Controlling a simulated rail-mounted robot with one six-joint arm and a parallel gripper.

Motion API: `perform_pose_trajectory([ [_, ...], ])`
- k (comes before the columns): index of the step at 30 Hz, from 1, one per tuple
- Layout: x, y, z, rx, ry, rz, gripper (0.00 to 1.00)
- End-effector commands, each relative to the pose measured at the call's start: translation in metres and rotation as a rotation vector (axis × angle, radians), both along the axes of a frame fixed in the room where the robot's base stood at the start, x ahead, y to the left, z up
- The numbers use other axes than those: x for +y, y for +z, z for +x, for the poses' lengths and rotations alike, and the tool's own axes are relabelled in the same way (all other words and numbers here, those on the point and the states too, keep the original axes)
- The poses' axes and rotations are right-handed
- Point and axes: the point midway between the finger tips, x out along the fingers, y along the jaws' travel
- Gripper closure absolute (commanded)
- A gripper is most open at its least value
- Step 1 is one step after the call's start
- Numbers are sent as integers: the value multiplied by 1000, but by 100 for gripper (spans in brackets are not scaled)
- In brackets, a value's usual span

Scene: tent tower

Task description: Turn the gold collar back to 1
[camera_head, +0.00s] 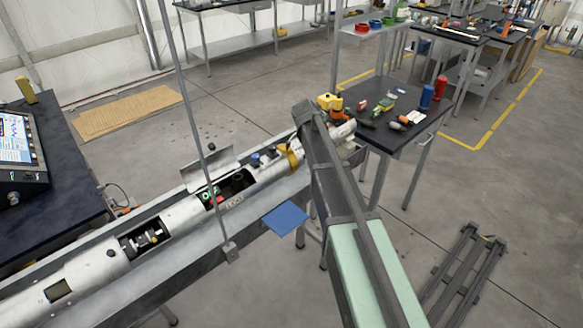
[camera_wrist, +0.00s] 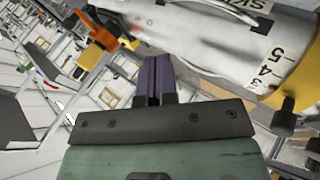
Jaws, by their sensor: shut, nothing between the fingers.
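The gold collar (camera_head: 292,158) rings the far end of the long white tube (camera_head: 180,217) in the head view, partly behind my arm. In the wrist view the gold collar (camera_wrist: 300,82) is at the right edge, cut off by the frame. A dark knob (camera_wrist: 286,115) sticks out beside it. The white tube (camera_wrist: 215,35) carries printed numbers next to the collar; 5 and 4 are readable, with part of another below. The collar's full setting is hidden. My gripper (camera_wrist: 156,64) is shut and empty, its dark purple fingers together, left of the collar and apart from it.
An orange part (camera_wrist: 98,31) stands at upper left in the wrist view. In the head view, the tube has an open hatch (camera_head: 208,168), and a thin pole (camera_head: 190,100) rises before it. A blue sheet (camera_head: 286,218) lies beside the tube. A cluttered black table (camera_head: 408,140) stands behind my arm.

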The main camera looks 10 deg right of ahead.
Motion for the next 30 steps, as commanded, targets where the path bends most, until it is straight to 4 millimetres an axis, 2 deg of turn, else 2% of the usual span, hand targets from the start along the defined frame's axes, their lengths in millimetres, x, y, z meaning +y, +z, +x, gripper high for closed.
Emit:
perform_pose_trajectory([
  [1, -15, -48, -24, -146, 50, -78, 100],
  [3, -26, -53, -42, -368, 165, -204, 100],
  [5, -23, -56, -64, -541, 288, -306, 100],
  [9, 14, -68, -129, -844, 618, -487, 100],
  [12, 43, -77, -167, -957, 809, -551, 100],
  [15, 59, -77, -185, -1006, 910, -573, 100],
  [19, 62, -71, -187, -1018, 936, -577, 100],
  [23, 63, -67, -178, -1017, 935, -576, 100],
  [26, 67, -62, -164, -1019, 935, -575, 100],
  [30, 74, -54, -135, -1018, 935, -575, 100],
])
